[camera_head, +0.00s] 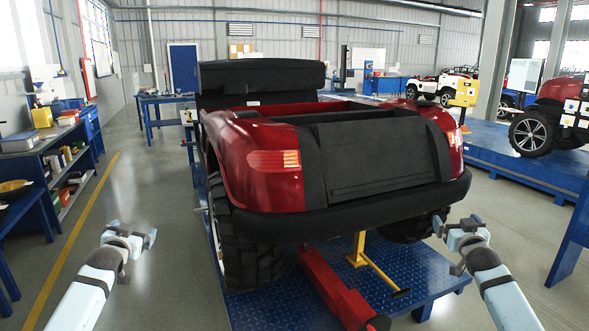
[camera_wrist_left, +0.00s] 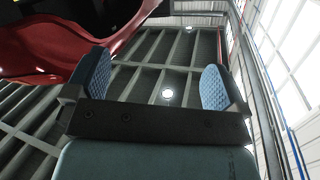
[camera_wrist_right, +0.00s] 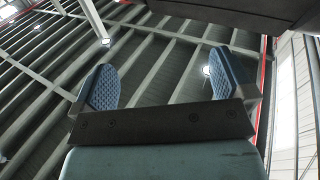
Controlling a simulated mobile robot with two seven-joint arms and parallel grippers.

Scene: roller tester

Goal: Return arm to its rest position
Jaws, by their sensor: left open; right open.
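My left gripper (camera_head: 134,235) is at the left of the head view, over the floor beside the car and apart from it. In the left wrist view its two blue pads (camera_wrist_left: 158,88) stand wide apart with nothing between them. My right gripper (camera_head: 458,224) is at the right, near the rear right corner of the red car (camera_head: 268,160). In the right wrist view its pads (camera_wrist_right: 162,85) are also apart and empty. A dark part of the car shows above them. Both arms reach in from the bottom of the head view.
The car stands over a blue platform (camera_head: 420,277) with a red jack-like beam (camera_head: 335,288) and a yellow stand (camera_head: 372,262). A blue shelf bench (camera_head: 50,160) lines the left side. The grey floor (camera_head: 150,190) between bench and car is clear.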

